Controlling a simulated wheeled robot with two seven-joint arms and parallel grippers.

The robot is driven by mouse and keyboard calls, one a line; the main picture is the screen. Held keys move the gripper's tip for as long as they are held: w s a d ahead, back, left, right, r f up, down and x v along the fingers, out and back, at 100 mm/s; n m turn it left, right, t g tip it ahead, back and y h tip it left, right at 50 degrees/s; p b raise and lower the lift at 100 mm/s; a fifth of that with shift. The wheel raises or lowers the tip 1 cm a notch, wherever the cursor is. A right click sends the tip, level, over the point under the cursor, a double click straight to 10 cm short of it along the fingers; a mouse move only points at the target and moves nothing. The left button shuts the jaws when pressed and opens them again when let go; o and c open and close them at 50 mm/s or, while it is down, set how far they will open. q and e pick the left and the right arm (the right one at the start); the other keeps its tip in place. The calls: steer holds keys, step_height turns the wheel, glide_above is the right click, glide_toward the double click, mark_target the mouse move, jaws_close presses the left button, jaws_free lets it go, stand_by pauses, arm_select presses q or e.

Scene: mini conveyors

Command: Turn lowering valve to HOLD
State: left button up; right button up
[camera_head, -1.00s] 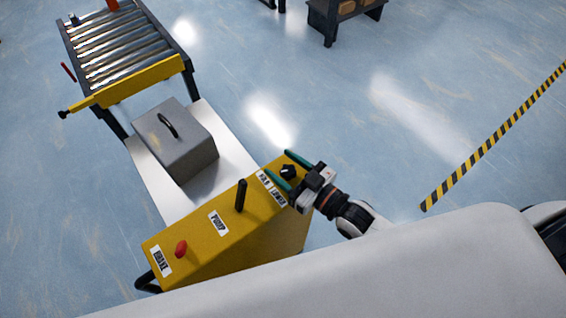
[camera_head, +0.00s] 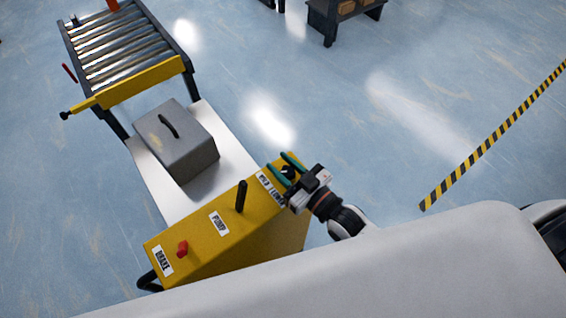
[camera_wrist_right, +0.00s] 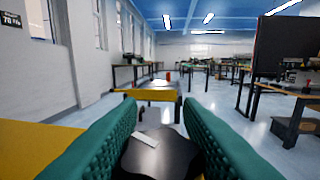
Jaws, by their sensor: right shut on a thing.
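The lowering valve is a black lobed knob (camera_head: 288,171) at the upper right end of a yellow control panel (camera_head: 262,222). A white HOLD/LOWER label (camera_head: 270,188) lies beside it. My right gripper (camera_head: 280,163) has its green fingers on either side of the knob and is shut on it. In the right wrist view the knob (camera_wrist_right: 160,156) sits between the two green pads, with a short white mark on its top. I cannot tell which word the mark points at. My left gripper is not in view.
The panel also carries a black PUMP lever (camera_head: 242,196) and a red BRAKE knob (camera_head: 182,248). A grey box with a handle (camera_head: 178,142) rests on the white cart deck (camera_head: 232,158). A roller conveyor (camera_head: 118,48) stands beyond. The floor to the right is open.

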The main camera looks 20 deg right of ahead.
steer(key=shift+h, duration=0.3)
steer(key=o, duration=1)
steer(key=shift+c, duration=0.2)
steer(key=b+v, duration=0.1)
steer(key=v, duration=1.1)
steer(key=shift+f, duration=0.15)
steer(key=shift+f, duration=0.1)
